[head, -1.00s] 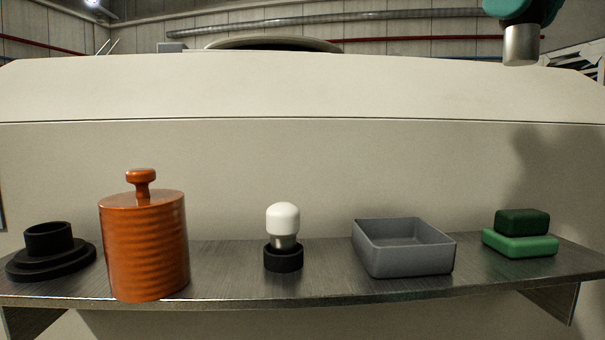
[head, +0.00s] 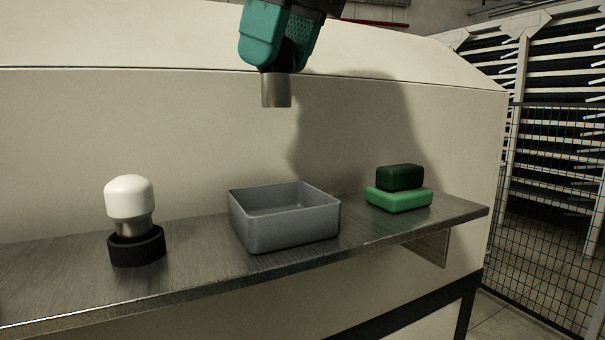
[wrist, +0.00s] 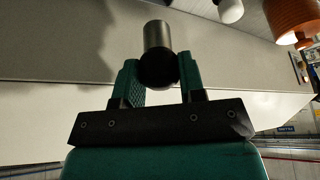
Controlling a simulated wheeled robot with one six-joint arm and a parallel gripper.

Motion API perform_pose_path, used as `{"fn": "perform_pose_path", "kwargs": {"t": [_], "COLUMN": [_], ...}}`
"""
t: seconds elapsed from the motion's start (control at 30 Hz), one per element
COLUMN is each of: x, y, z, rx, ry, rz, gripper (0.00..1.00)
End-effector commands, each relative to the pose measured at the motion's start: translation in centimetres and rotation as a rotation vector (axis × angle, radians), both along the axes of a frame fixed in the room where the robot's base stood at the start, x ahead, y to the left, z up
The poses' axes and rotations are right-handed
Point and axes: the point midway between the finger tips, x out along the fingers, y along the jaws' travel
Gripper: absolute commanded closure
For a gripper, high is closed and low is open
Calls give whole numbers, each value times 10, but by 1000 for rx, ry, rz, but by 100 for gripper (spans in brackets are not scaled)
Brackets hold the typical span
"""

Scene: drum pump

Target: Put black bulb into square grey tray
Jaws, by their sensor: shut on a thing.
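My gripper (head: 277,66) is shut on the black bulb, high above the shelf. In the wrist view the bulb's dark round head (wrist: 158,72) sits between the two teal fingers of my gripper (wrist: 158,64), and its metal base (wrist: 157,36) sticks out past them. In the head view only the metal base (head: 276,90) shows, pointing down; the fingers hide the black head. The square grey tray (head: 285,232) stands on the shelf, empty as far as I see. The bulb appears above it in the picture, clearly apart from it.
A white bulb (head: 128,198) stands in a black ring holder (head: 137,249) left of the tray. Dark green and light green blocks (head: 398,200) are stacked to its right. The metal shelf (head: 200,280) runs along a cream wall. An orange canister (wrist: 290,18) shows in the wrist view.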

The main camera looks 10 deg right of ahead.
Motion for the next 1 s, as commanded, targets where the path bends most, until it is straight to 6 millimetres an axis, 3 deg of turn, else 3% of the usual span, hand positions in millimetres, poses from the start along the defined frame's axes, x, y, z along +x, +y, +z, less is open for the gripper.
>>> {"fn": "perform_pose_path", "kwargs": {"t": [0.03,0.33,0.67,0.9,1.0], "x": [0,-1,-1,-1,-1], "y": [0,1,2,3,3], "z": [-13,-59,-78,-113,-116], "rx": [1,1,1,1,1], "ry": [-1,-1,0,0,-1], "rz": [0,2,4,4,5], "gripper": [86,86,86,86,86]}}
